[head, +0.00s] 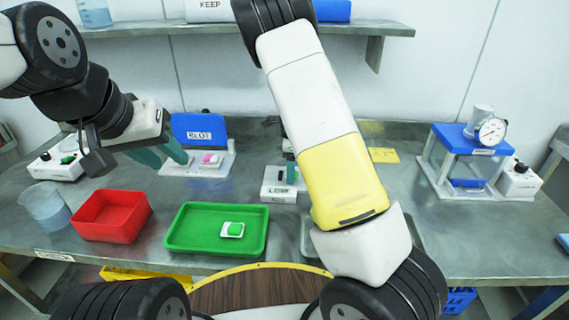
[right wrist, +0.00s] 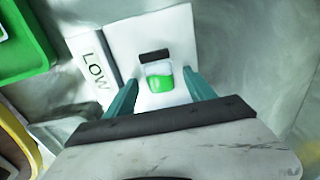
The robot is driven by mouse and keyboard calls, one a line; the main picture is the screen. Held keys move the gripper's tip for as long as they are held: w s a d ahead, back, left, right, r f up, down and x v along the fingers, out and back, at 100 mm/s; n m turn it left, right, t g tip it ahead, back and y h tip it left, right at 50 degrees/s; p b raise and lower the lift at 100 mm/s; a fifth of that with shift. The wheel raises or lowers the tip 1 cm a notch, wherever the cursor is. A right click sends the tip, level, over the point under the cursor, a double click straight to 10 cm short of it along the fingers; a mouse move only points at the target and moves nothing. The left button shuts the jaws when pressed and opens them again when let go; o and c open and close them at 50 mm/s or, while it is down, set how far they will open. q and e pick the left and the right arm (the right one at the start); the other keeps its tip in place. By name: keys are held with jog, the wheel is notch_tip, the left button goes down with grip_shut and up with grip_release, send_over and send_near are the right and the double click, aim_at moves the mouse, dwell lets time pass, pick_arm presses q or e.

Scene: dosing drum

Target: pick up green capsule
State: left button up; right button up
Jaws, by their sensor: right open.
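In the right wrist view a small rounded piece (right wrist: 159,78), clear above and green below, sits on the white box labelled LOW (right wrist: 120,40), just under a dark slot. It looks like the green capsule. My right gripper (right wrist: 161,83) is open, with its teal fingers on either side of this piece and gaps between. In the head view the LOW box (head: 275,189) stands behind the green tray, and my right arm hides much of that gripper. My left gripper (head: 161,156) is open and empty, near the BLOT stand.
A red bin (head: 108,217) and a beaker (head: 45,204) stand left of the tray. The BLOT stand (head: 199,130) holds pink and white pieces. A blue press with a gauge (head: 462,140) stands at the right. A shelf (head: 373,29) runs above the bench. The bench right of centre is mostly clear.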

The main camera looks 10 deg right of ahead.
jog(key=shift+f, duration=0.15)
grip_shut()
jog(key=shift+r, duration=0.45)
jog(key=r, duration=0.1)
jog(key=s+r, duration=0.1)
jog(key=shift+r, duration=0.4)
jog(key=s, duration=0.5)
jog(key=s+r, duration=0.1)
jog(key=s, duration=0.4)
jog(key=s+a, duration=0.1)
jog(key=s, duration=0.4)
jog(key=shift+r, duration=0.15)
